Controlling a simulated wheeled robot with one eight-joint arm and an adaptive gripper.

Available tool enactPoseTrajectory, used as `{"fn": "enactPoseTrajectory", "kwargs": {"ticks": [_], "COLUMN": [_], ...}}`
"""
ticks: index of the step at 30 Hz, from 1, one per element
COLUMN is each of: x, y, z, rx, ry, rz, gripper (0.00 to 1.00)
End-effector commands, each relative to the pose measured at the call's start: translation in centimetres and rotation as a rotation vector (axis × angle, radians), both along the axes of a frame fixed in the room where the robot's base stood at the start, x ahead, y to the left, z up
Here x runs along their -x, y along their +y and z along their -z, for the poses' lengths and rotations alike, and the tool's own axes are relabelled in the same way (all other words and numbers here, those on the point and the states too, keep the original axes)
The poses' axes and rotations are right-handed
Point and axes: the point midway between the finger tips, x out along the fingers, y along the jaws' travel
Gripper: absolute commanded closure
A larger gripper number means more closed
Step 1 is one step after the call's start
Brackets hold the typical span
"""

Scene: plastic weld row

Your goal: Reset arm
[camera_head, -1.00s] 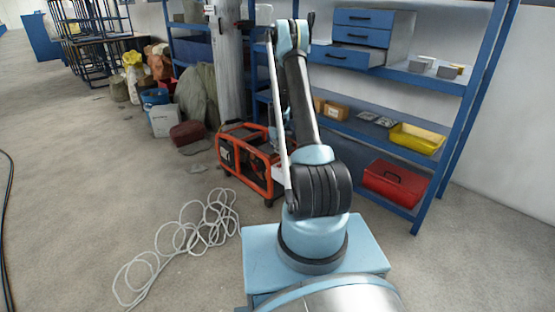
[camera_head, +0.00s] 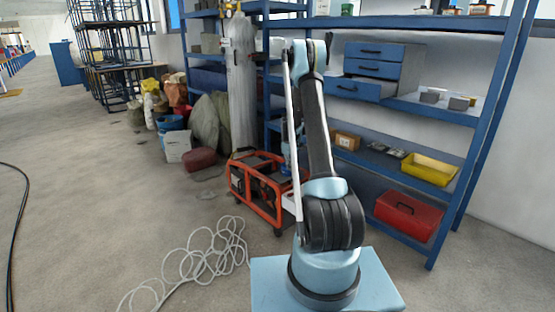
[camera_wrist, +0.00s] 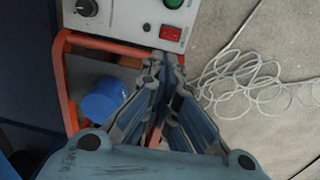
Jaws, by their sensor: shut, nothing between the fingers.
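My gripper (camera_wrist: 164,66) shows in the wrist view with its fingers together and nothing between them. It points down over the edge of an orange-framed machine (camera_wrist: 66,85) with a pale control panel (camera_wrist: 130,18). The panel carries a black knob, a green button and a red switch. In the head view my arm stands raised and folded, and my gripper is hidden behind it. The orange-framed machine (camera_head: 262,185) stands on the floor just behind my arm.
A blue shelf rack (camera_head: 478,125) stands behind and right, with a drawer unit (camera_head: 375,67), a yellow bin (camera_head: 430,168) and a red toolbox (camera_head: 408,214). A grey gas cylinder (camera_head: 240,80) is behind. A white cable (camera_head: 195,262) lies on the floor. The left floor is mostly clear.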

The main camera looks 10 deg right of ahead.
Motion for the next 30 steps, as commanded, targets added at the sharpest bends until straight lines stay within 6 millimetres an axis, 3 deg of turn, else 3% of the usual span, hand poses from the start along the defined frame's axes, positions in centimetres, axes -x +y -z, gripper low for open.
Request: {"fn": "enactPoseTrajectory", "kwargs": {"ticks": [5,14,21,30], "x": [1.9,7.0,11.8,18.6], "y": [0.2,0.7,1.1,1.5], "z": [-3.9,-11.7,-16.9,-22.0], "rx": [-0.004,-0.014,-0.022,-0.034], "ry": [-0.009,-0.03,-0.047,-0.066], "rz": [0.024,0.088,0.139,0.201], "gripper": [1.0,1.0,1.0,1.0]}}
